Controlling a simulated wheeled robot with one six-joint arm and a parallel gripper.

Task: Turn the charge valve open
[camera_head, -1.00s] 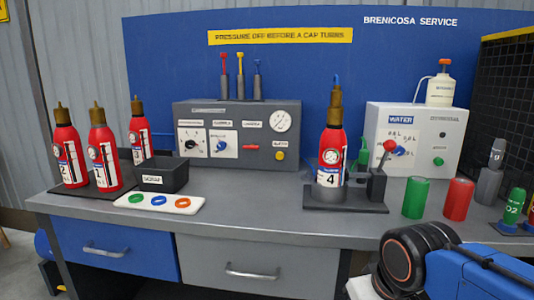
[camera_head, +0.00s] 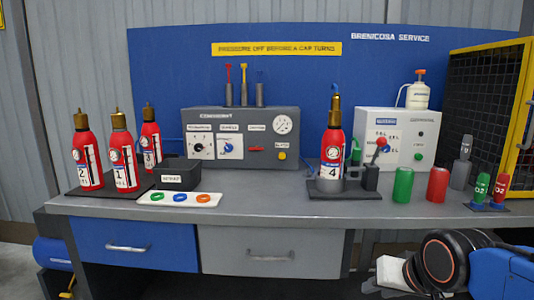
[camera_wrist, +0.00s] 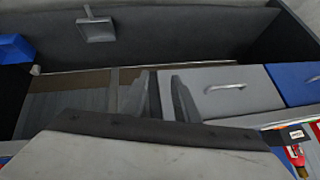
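The grey charging panel (camera_head: 240,160) stands at the back of the bench. Its front has a black knob (camera_head: 197,147), a blue knob (camera_head: 229,147), a red control (camera_head: 255,148), a yellow button (camera_head: 282,156) and a round gauge (camera_head: 282,124). The small labels are too blurred to tell which control is the charge valve. My gripper is low at the right in the head view, in front of the bench and far from the panel. In the wrist view its two dark fingers (camera_wrist: 161,97) are apart with nothing between them, facing the drawer fronts.
Red extinguishers stand at the left (camera_head: 119,160); bottle 4 (camera_head: 331,150) stands in a fixture right of the panel. A black bin (camera_head: 181,173) and a ring tray (camera_head: 150,199) sit in front. Green (camera_head: 403,185) and red cylinders (camera_head: 437,185) stand at right, near a yellow-framed cage (camera_head: 522,110).

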